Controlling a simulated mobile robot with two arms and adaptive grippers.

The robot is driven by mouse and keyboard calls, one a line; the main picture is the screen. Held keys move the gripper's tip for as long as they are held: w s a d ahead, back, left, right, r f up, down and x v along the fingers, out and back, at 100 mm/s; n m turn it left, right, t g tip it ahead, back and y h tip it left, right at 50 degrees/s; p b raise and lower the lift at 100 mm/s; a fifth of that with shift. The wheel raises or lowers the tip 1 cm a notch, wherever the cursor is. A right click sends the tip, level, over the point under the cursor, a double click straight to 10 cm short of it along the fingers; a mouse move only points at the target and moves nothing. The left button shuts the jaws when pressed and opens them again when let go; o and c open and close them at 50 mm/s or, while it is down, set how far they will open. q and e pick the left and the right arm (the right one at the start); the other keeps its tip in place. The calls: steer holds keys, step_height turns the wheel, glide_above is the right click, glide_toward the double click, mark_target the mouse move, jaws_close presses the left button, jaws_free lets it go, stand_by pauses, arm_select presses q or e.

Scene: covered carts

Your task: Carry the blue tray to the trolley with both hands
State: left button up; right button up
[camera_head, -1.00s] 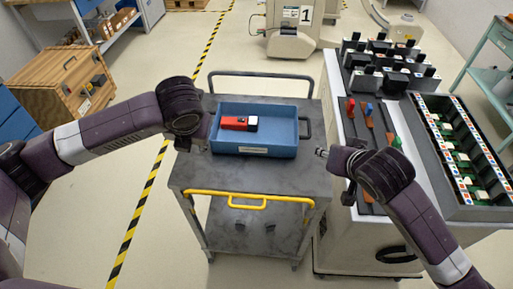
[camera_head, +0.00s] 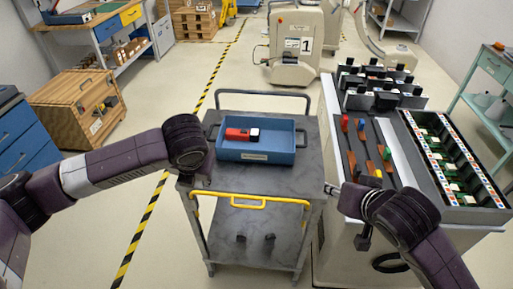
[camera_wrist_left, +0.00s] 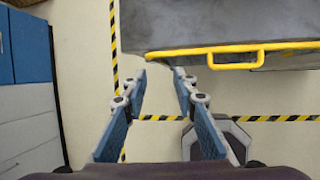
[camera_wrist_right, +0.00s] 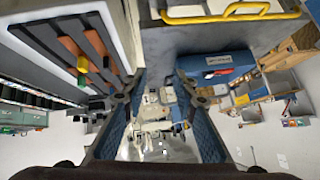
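The blue tray (camera_head: 228,155) rests on the top of the grey trolley (camera_head: 265,182), with a red, black and white item (camera_head: 241,134) in it. It also shows in the right wrist view (camera_wrist_right: 217,61). My left gripper (camera_head: 198,179) is in front of the tray's left side, apart from it. The left wrist view shows its fingers (camera_wrist_left: 161,76) open with nothing between them. My right gripper (camera_head: 330,188) is beside the trolley's right edge, apart from the tray. The right wrist view shows its fingers (camera_wrist_right: 160,80) open and empty.
A white bench (camera_head: 337,130) with tools, a parts rack (camera_head: 385,85) and a long bin (camera_head: 455,165) stands close to the trolley's right. The trolley has a yellow front handle (camera_head: 255,202). A wooden crate (camera_head: 70,110) stands at left.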

steer(key=v, duration=0.3)
steer(key=shift+s+r, duration=0.1)
steer(key=shift+r, duration=0.1)
